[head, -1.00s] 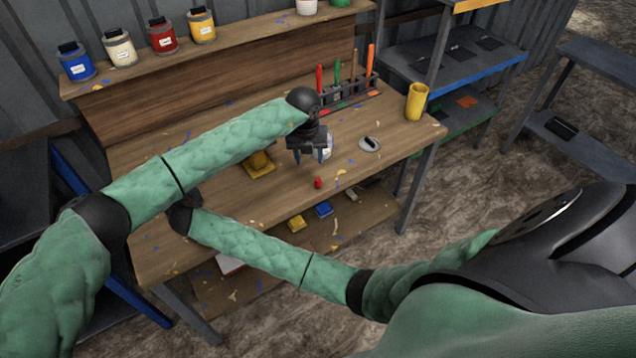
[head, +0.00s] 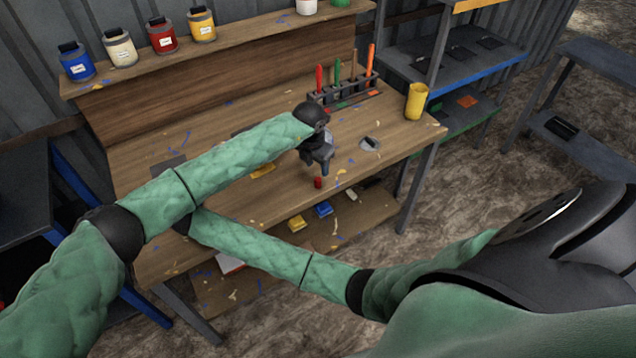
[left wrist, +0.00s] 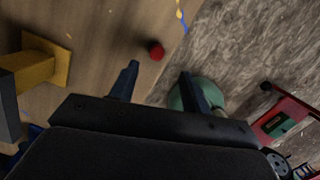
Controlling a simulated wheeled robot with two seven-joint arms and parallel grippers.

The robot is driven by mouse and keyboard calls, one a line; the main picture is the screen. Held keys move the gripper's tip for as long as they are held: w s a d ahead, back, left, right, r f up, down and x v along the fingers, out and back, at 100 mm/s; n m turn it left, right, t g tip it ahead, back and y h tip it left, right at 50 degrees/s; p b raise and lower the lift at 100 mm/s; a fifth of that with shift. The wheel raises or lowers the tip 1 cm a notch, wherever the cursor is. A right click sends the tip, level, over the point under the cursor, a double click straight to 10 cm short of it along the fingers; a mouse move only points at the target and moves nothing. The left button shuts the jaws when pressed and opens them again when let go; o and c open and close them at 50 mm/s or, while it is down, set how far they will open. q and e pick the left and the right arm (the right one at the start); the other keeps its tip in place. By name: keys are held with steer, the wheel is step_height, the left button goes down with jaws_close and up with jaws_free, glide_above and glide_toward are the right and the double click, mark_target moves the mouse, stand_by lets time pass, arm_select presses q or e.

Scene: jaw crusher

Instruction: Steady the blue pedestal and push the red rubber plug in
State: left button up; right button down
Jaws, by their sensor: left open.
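The red rubber plug (head: 318,183) stands on the bench near its front edge. It also shows in the left wrist view (left wrist: 156,50), just ahead of my left fingers. My left gripper (head: 324,171) is open and empty, close above and behind the plug, fingers pointing down. Its two dark fingers also show in the left wrist view (left wrist: 159,72), and the plug is not between them. I cannot make out the blue pedestal in the head view; a bit of blue shows at the lower left of the left wrist view. My right gripper's fingers are hidden behind my left arm.
A yellow pedestal (left wrist: 38,66) is left of my left gripper, mostly covered by my arm in the head view. A tool rack (head: 343,92), a yellow cup (head: 416,101) and a small grey disc (head: 369,144) stand behind and right. Blocks lie on the lower shelf.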

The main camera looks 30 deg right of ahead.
mark_target(318, 179)
arm_select(q)
steer(key=shift+w+d+f, duration=0.1)
steer(key=shift+w+f, duration=0.05)
steer(key=shift+f, duration=1.05)
steer(key=shift+w+d+f, duration=0.1)
steer(key=shift+d+f, duration=0.05)
steer(key=shift+f, duration=1.05)
steer(key=shift+w+d+f, duration=0.1)
steer(key=shift+w+f, duration=0.05)
steer(key=shift+f, duration=1.05)
steer(key=shift+c, duration=0.5)
jaws_close()
